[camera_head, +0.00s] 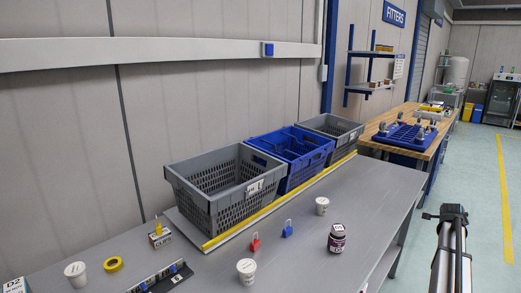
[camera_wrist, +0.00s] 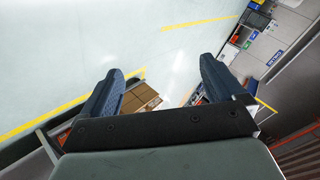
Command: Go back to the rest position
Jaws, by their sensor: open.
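My gripper (camera_wrist: 156,95) shows in the wrist view with its two dark blue fingers spread wide apart. Nothing is between the fingertips, and the pale floor lies beyond them. In the head view part of my arm (camera_head: 453,240) stands at the lower right, off the right side of the grey table (camera_head: 365,210). The gripper's fingers cannot be made out in the head view.
On the table stand a grey crate (camera_head: 187,183), a blue crate (camera_head: 318,152) and another grey crate (camera_head: 345,123) behind a yellow strip. A red padlock (camera_head: 255,243), a blue padlock (camera_head: 287,230), a dark jar (camera_head: 337,239) and white cups (camera_head: 246,272) stand in front. The right floor is clear.

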